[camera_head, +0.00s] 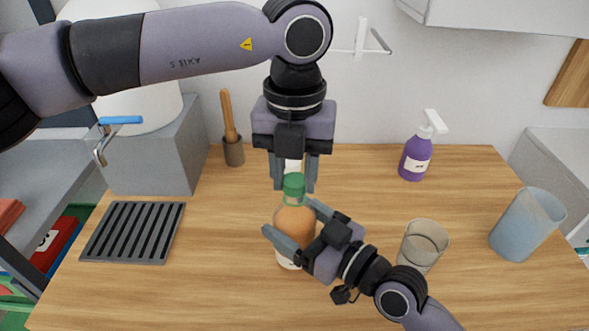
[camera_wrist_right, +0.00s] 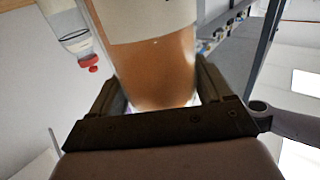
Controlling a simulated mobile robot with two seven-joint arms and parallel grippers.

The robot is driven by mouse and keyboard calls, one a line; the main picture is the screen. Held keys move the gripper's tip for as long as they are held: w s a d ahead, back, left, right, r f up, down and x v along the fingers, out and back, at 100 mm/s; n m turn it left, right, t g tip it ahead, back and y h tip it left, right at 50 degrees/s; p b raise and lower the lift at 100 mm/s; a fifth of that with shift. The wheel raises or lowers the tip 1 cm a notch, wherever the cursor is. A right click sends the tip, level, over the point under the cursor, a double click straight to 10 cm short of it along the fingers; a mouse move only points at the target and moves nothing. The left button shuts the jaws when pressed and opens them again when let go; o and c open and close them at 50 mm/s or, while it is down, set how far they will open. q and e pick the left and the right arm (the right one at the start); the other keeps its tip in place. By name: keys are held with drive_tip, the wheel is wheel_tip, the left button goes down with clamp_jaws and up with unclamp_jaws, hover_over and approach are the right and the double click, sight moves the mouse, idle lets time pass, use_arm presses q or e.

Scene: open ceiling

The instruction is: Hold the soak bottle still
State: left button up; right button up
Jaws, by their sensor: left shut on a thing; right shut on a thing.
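The soak bottle (camera_head: 295,221) stands upright on the wooden counter, with orange-brown contents, a pale label low down and a green cap (camera_head: 294,186). My right gripper (camera_head: 287,222) is shut around its body from the lower right. The right wrist view shows the bottle (camera_wrist_right: 160,68) filling the space between both fingers. My left gripper (camera_head: 294,188) points straight down from above, its fingertips on either side of the green cap. A small white part shows between these fingers above the cap; I cannot tell what it belongs to.
A glass (camera_head: 423,245) stands close to my right wrist. A blue cup (camera_head: 528,224), a purple pump bottle (camera_head: 415,157), a black slotted mat (camera_head: 133,232) and a pot with a wooden tool (camera_head: 233,151) stand apart. A red-capped clear bottle (camera_wrist_right: 72,30) shows in the right wrist view.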

use_arm(q)
drive_tip(key=shift+f, duration=0.5)
